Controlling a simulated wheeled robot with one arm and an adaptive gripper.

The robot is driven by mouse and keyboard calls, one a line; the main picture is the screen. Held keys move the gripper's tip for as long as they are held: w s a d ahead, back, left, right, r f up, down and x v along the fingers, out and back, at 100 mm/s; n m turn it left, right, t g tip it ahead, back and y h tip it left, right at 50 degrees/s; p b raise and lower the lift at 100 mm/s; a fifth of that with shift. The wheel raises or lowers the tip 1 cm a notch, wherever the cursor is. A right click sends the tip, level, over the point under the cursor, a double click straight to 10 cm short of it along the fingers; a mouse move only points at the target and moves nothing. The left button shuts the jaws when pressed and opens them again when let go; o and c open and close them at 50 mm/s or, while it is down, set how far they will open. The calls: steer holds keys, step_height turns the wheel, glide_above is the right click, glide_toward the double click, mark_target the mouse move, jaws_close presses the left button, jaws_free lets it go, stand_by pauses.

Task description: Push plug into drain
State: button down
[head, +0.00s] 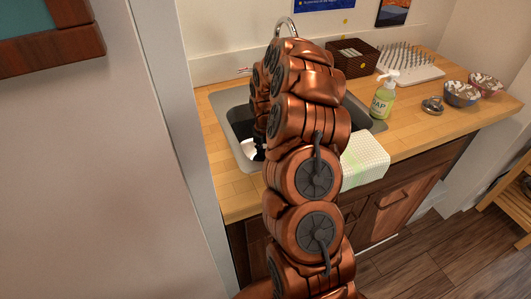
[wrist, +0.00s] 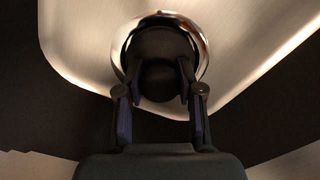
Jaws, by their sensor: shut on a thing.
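My gripper (wrist: 160,84) is shut on a dark, rounded plug (wrist: 158,81) in the wrist view, with one finger on each side. A shiny metal ring (wrist: 117,50) surrounds the dark shape; I cannot tell whether it is the drain's rim or part of the plug. The plug is over or at the floor of the sink (wrist: 80,40), and its seating is hidden. In the head view the sink (head: 238,125) is set in the wooden counter, and my arm covers most of it. Only a dark bit of my gripper (head: 260,150) shows at the arm's left edge.
A faucet (head: 286,24) rises behind the sink. A soap bottle (head: 383,96), a brown basket (head: 352,60), a drying rack (head: 408,64), a small metal lid-like item (head: 432,106) and bowls (head: 461,94) stand to the right. A cloth (head: 364,160) hangs over the counter's front edge.

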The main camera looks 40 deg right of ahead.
steer(key=c, duration=0.7)
jaws_free()
steer(key=shift+o, duration=0.2)
steer(key=o, duration=0.5)
steer(key=shift+r, duration=0.15)
steer(key=shift+r+p, duration=0.45)
steer(key=shift+r, duration=2.45)
